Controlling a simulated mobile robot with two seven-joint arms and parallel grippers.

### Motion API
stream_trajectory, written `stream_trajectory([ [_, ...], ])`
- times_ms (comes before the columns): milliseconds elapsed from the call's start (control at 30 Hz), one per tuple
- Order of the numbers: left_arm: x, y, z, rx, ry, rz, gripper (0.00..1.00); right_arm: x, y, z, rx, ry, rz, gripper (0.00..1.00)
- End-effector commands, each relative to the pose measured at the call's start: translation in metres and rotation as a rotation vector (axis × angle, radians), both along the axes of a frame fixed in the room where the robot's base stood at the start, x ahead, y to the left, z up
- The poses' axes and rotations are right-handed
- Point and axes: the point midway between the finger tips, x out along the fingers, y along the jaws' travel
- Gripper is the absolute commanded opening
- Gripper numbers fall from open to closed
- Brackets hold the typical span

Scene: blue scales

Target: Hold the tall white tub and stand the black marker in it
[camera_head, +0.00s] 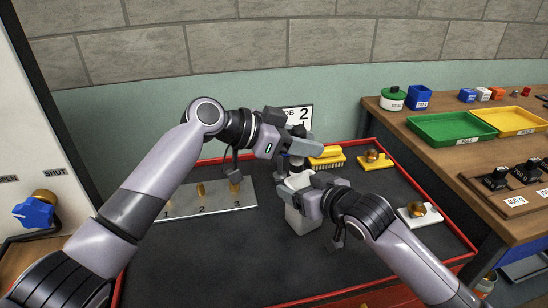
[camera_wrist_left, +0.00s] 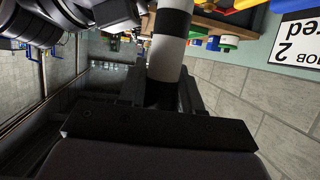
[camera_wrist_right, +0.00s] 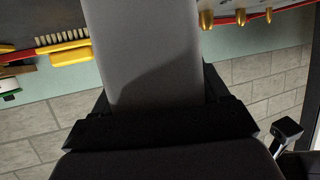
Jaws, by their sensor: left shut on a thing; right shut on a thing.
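The tall white tub (camera_head: 302,220) stands near the middle of the red-edged dark table. My right gripper (camera_head: 305,192) is shut on it from the right. In the right wrist view the tub (camera_wrist_right: 145,50) is a broad pale wall between the fingers. My left gripper (camera_head: 298,146) is above the tub, shut on the black marker (camera_head: 297,160). In the left wrist view the marker (camera_wrist_left: 172,22) shows black and white bands between the fingers. The marker is roughly upright over the tub's mouth. The grippers partly hide the mouth, and I cannot tell whether its lower end is inside.
A metal plate (camera_head: 225,205) with brass pieces lies left of the tub. A yellow brush (camera_head: 328,158) and small yellow (camera_head: 376,163) and white (camera_head: 420,217) stands are behind and right. The side bench holds a green tray (camera_head: 450,127) and a yellow tray (camera_head: 512,120).

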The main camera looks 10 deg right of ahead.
Motion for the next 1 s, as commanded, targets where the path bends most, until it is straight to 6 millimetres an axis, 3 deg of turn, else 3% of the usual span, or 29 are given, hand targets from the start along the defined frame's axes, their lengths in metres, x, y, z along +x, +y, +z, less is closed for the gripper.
stream_trajectory([
  [133, -0.005, -0.017, 0.01, 0.001, -0.001, -0.055, 0.04, 0.0, 0.0, 0.0, 0.0, 0.001, 0.0, 0.43],
  [333, -0.007, -0.023, 0.013, 0.0, 0.002, -0.076, 0.04, 0.0, 0.0, 0.0, 0.0, 0.001, 0.0, 0.43],
  [1000, -0.007, -0.023, -0.015, -0.001, 0.002, -0.075, 0.04, 0.0, 0.0, 0.0, 0.0, 0.001, 0.0, 0.43],
])
